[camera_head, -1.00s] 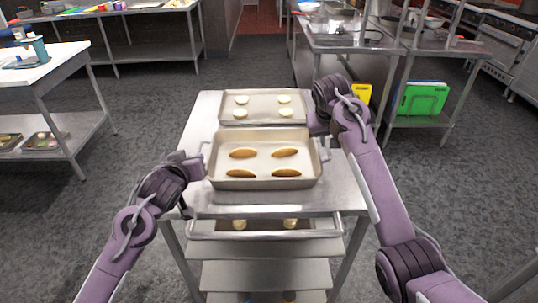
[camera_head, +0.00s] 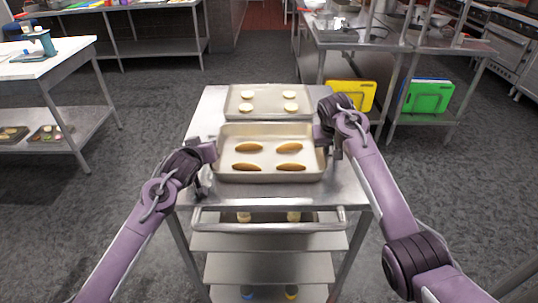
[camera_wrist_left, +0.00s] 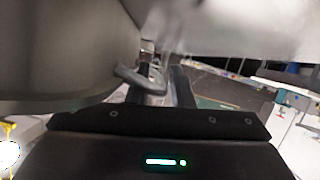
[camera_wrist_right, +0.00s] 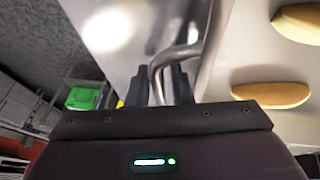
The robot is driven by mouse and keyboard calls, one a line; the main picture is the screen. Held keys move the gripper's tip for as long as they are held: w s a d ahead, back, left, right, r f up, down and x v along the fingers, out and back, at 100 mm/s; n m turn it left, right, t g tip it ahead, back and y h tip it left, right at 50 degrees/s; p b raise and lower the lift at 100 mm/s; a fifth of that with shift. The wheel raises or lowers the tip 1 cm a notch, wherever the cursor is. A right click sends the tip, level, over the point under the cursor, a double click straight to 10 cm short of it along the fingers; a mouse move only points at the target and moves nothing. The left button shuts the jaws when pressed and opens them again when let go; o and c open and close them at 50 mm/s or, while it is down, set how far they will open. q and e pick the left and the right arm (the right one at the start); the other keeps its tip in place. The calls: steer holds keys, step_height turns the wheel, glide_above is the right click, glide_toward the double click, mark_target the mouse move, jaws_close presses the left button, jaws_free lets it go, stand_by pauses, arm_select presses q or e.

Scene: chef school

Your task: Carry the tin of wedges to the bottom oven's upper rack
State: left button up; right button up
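The tin of wedges (camera_head: 268,177) is a deep beige pan with several brown-edged wedges, resting level on top of a steel cart (camera_head: 190,190) in the head view. My left gripper (camera_head: 212,153) is at its left side. In the left wrist view the left fingers (camera_wrist_left: 162,88) are close together around a wire handle (camera_wrist_left: 128,75). My right gripper (camera_head: 326,142) is at its right side. In the right wrist view the right fingers (camera_wrist_right: 158,90) are close together around the right handle (camera_wrist_right: 180,52).
A shallower tray (camera_head: 268,115) with several pale rounds lies right behind the tin. Floor is free on both sides.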

arm_select(q)
jaws_close()
arm_select(e)
jaws_close()
steer(key=shift+s, duration=0.1)
arm_select(q)
steer(key=shift+r, duration=0.25)
arm_select(e)
steer(key=shift+r, duration=0.25)
